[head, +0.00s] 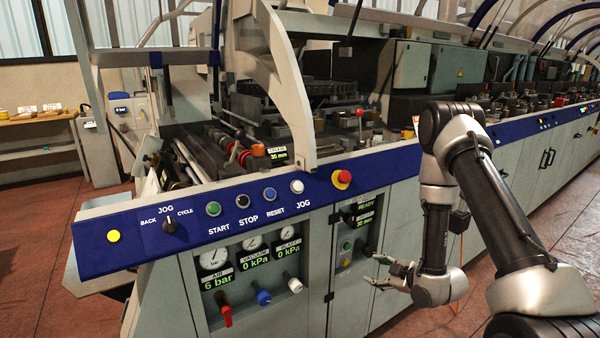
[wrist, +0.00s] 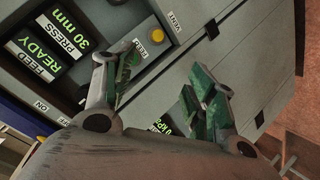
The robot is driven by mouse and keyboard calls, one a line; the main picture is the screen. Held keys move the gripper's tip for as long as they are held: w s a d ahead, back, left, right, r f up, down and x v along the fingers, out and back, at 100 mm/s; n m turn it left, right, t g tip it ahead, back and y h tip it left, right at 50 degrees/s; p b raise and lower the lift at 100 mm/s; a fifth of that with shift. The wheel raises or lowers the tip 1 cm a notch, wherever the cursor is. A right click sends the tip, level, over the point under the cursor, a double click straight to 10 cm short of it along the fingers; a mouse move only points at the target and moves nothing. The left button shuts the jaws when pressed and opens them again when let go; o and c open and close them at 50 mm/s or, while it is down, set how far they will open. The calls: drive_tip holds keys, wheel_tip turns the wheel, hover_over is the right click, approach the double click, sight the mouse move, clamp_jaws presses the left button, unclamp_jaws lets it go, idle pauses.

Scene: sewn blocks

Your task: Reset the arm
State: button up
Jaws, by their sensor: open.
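My gripper (head: 376,271) is open and empty in the head view. It is in front of the machine's lower cabinet, to the right of the gauge panel, close to a small control box (head: 346,243) with a "READY" display. In the wrist view my gripper (wrist: 165,100) shows two separated fingers with green inner pads and nothing between them. The arm is bent, its forearm hanging down from a raised elbow. In the wrist view the "READY" and "30 mm" display (wrist: 55,45) and a yellow button (wrist: 157,37) lie beyond the left finger.
The long grey machine (head: 420,215) fills the left and middle. Its blue control strip (head: 225,208) carries several buttons and a red emergency stop (head: 342,179). Gauges and coloured knobs (head: 226,316) sit below. Red floor (head: 40,225) is open at left and right.

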drive_tip(key=s+d+f+m+g+h, duration=0.3)
drive_tip(key=s+d+m+g+h, duration=0.25)
drive_tip(key=s+d, duration=0.2)
drive_tip(key=s+d+r+m+g+h, duration=0.1)
drive_tip(key=s+d+r+m+g, duration=0.25)
drive_tip(key=s+r, duration=0.3)
drive_tip(key=s+r+m+t, duration=0.1)
drive_tip(key=s+r, duration=0.5)
drive_tip(key=r, duration=0.5)
drive_tip(key=s+a+r+m+t, duration=0.1)
drive_tip(key=s+r, duration=0.5)
drive_tip(key=r, duration=0.6)
drive_tip(key=s+a+r+m, duration=0.1)
drive_tip(key=s+r+m, duration=0.2)
drive_tip(key=r, duration=0.8)
drive_tip(key=s, duration=0.2)
drive_tip(key=shift+s+r+t, duration=0.4)
drive_tip(key=shift+a, duration=0.1)
